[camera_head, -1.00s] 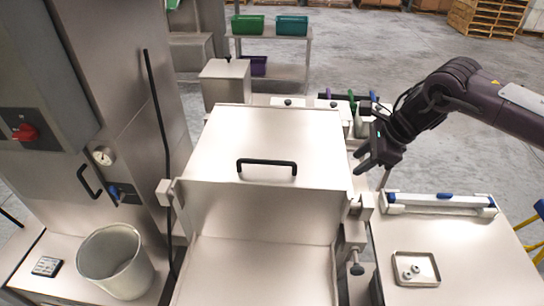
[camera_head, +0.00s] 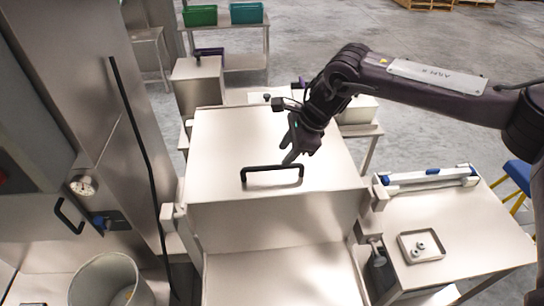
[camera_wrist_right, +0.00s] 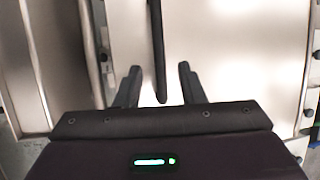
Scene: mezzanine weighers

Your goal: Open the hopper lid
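The hopper lid (camera_head: 235,140) is a flat steel panel lying shut on the hopper, with a black bar handle (camera_head: 272,169) near its front edge. My right gripper (camera_head: 291,160) reaches over the lid from the right, at the handle's right end. In the right wrist view the gripper (camera_wrist_right: 158,72) is open, its two dark fingers apart. The handle (camera_wrist_right: 157,50) runs lengthwise there, and its near end lies between the fingers with gaps on both sides. The lid (camera_wrist_right: 215,50) fills the background. My left gripper is not in view.
A side table on the right holds a small tray (camera_head: 421,246) with small metal parts and a white-and-blue bar (camera_head: 428,178). A bucket (camera_head: 108,283) stands at lower left, beside a cabinet with a black handle (camera_head: 68,215). A steel box (camera_head: 197,85) stands behind the lid.

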